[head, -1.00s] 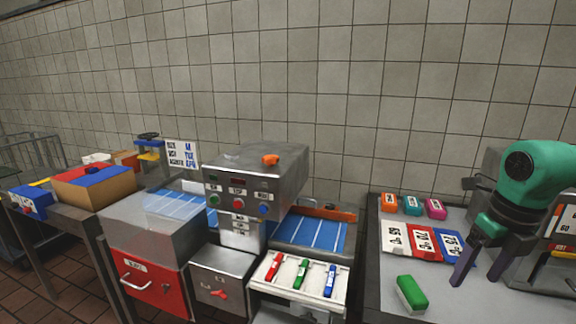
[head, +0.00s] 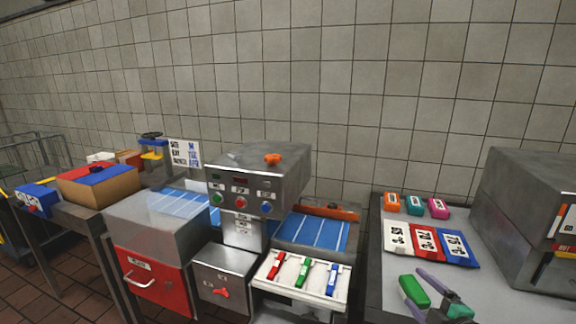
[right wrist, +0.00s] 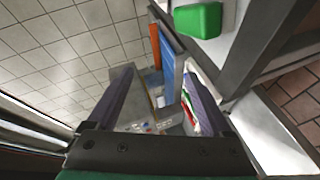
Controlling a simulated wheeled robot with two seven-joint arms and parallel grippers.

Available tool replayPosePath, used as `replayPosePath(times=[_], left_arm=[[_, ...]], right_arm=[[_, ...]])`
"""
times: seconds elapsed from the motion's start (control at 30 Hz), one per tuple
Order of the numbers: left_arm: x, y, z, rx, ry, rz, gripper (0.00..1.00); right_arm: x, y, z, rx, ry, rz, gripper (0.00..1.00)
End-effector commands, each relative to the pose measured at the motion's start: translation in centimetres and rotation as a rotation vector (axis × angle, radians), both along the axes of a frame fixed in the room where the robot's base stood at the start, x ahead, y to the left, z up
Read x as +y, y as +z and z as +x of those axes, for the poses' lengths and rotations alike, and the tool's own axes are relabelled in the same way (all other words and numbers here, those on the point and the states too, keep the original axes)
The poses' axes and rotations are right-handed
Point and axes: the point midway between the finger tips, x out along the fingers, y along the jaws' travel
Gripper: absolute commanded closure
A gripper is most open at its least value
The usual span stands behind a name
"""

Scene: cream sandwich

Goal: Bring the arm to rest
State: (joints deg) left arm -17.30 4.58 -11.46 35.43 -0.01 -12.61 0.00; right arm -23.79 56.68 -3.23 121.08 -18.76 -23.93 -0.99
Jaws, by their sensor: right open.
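My right gripper (head: 416,290) is low at the bottom right of the head view, its dark fingers apart and pointing to the upper left. Its open fingers also show in the right wrist view (right wrist: 158,85), with nothing held between them. A green block (head: 413,291) with a pale underside lies on the grey table (head: 392,262). In the head view it appears between the fingertips, but the right wrist view shows the green block (right wrist: 198,18) at the top, outside the fingers. My left gripper is not in view.
White, red and blue cards (head: 425,243) lie behind the gripper, with orange, teal and pink blocks (head: 413,204) beyond. A grey machine (head: 530,215) stands at the right. A metal press (head: 255,180) and a panel of coloured levers (head: 301,277) are left of the table.

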Motion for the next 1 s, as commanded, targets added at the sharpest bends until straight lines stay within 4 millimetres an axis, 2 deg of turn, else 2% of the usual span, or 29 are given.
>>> replayPosePath(times=[0.03,0.1,0.2,0.3,0.4,0.6,0.87,1.0], left_arm=[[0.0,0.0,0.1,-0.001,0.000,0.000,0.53],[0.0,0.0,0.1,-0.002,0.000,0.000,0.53],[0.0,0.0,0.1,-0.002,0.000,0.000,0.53],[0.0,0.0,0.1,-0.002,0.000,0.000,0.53],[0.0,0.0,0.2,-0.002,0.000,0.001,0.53],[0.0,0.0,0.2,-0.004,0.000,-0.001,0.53],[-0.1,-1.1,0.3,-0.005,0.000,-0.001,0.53],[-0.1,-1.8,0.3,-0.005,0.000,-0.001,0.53]], right_arm=[[-0.6,-2.4,-1.6,0.071,-0.140,0.133,0.16],[-1.2,-5.7,-4.1,0.190,-0.316,0.277,0.16],[-0.7,-9.6,-8.0,0.358,-0.500,0.435,0.16],[0.6,-12.4,-11.7,0.516,-0.631,0.558,0.16],[2.5,-14.3,-15.1,0.662,-0.726,0.656,0.16],[7.0,-16.1,-21.1,0.938,-0.849,0.814,0.16],[7.0,-26.6,-20.2,0.977,-0.868,0.780,0.16],[7.0,-33.2,-20.8,1.001,-0.877,0.765,0.16]])
